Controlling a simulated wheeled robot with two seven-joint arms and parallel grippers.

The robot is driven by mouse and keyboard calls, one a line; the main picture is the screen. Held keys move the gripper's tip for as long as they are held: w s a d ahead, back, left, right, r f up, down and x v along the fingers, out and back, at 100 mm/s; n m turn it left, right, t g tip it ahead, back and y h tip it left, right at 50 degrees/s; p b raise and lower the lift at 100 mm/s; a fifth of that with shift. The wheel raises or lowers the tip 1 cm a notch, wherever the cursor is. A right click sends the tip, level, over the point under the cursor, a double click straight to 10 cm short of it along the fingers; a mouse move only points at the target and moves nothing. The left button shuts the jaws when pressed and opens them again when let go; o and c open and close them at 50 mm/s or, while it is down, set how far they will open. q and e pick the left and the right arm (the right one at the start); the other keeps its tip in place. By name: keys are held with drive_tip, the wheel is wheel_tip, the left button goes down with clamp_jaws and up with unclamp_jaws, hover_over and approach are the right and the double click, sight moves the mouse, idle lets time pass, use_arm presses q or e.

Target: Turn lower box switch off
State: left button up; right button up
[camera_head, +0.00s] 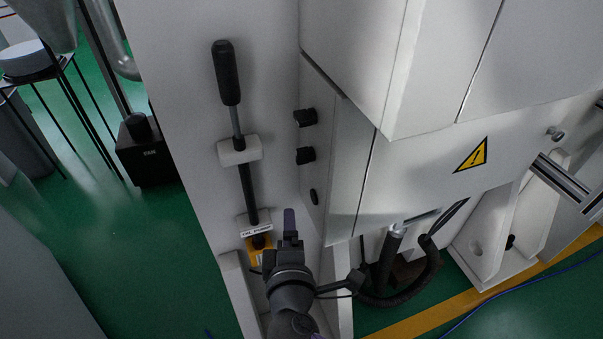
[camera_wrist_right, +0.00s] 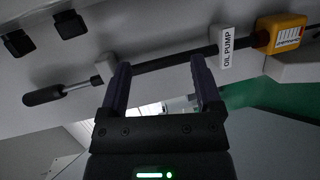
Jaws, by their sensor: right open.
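In the head view the upper switch (camera_head: 305,117) sits above the lower switch (camera_head: 305,155). In the right wrist view the lower switch (camera_wrist_right: 70,24) and the upper switch (camera_wrist_right: 18,43) are at the top left. Whether either is on or off I cannot tell. My right gripper (camera_head: 290,226) is below the box switches in the head view, apart from them. Its two dark fingers (camera_wrist_right: 162,88) are spread and empty in the right wrist view. My left gripper is not in view.
A long lever (camera_head: 227,75) with a black grip runs down the white panel, through a white bracket (camera_head: 240,150), to an OIL PUMP label (camera_wrist_right: 228,48) and a yellow block (camera_wrist_right: 280,33). A small black oval part (camera_head: 313,196) is under the switches. Hoses (camera_head: 405,285) hang at lower right.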

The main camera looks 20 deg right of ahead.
sight(301, 160)
wheel_tip(301, 160, up, 8)
drive_tip(key=d+m+t+h+b, duration=0.1)
drive_tip(key=d+t+h, duration=0.1)
drive_tip(key=h, duration=0.1)
drive_tip(key=x, duration=0.8)
drive_tip(key=shift+w+a+r+b, duration=0.1)
drive_tip(key=shift+w+a+b, duration=0.1)
drive_tip(key=shift+b, duration=0.15)
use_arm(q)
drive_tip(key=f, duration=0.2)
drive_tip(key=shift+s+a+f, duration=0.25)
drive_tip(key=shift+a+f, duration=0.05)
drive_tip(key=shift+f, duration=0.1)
use_arm(e)
drive_tip(key=shift+w+d, duration=0.15)
drive_tip(key=shift+w, duration=0.2)
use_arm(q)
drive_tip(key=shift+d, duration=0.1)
